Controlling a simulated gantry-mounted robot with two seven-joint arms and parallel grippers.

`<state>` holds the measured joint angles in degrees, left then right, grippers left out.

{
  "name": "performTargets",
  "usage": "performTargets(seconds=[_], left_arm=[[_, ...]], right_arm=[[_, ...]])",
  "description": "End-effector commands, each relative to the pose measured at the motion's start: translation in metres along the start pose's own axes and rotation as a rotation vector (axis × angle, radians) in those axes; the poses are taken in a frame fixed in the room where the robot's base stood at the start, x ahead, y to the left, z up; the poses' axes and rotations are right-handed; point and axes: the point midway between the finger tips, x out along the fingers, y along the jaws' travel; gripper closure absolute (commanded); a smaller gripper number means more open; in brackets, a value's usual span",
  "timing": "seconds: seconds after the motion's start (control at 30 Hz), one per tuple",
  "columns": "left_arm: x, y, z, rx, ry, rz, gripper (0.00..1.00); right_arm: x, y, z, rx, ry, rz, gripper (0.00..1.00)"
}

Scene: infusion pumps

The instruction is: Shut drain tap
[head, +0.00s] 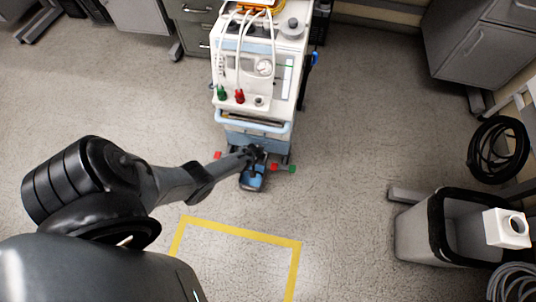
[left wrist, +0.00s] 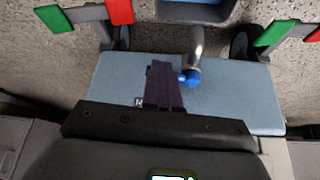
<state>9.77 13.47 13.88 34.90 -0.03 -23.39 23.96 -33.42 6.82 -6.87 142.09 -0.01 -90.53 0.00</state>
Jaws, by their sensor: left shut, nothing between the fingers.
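The drain tap shows in the left wrist view as a metal spout (left wrist: 196,45) with a small blue handle (left wrist: 190,77) at its base, on the light blue lower panel (left wrist: 235,90) of the machine. My left gripper (left wrist: 161,68) is shut and empty. Its fingers are just left of the blue handle, very close; I cannot tell whether they touch it. In the head view my left gripper (head: 256,151) is low at the front of the white machine (head: 250,75) and hides the tap. My right gripper is in neither view.
A blue container (head: 252,181) sits below the tap, and its edge shows in the left wrist view (left wrist: 195,10). Red (head: 217,155) and green (head: 292,168) pedals flank the machine's base. A yellow floor outline (head: 240,234) lies in front. A grey bin (head: 425,228) stands at right.

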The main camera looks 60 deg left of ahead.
Motion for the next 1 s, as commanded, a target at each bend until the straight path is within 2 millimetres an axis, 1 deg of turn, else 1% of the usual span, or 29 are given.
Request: performTargets(seconds=[0.03, 0.37, 0.8, 1.0], left_arm=[[0.001, -0.003, 0.003, -0.035, -0.007, -0.016, 1.00], [0.002, -0.003, 0.003, -0.020, -0.006, -0.010, 1.00], [0.003, -0.020, 0.000, -0.020, -0.006, -0.015, 1.00], [0.003, -0.021, 0.000, -0.020, -0.006, -0.015, 1.00]], right_arm=[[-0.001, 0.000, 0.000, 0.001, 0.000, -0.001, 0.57], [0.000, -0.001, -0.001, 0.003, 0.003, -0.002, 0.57], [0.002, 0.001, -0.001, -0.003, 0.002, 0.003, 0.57], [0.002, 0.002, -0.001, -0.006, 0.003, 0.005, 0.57]])
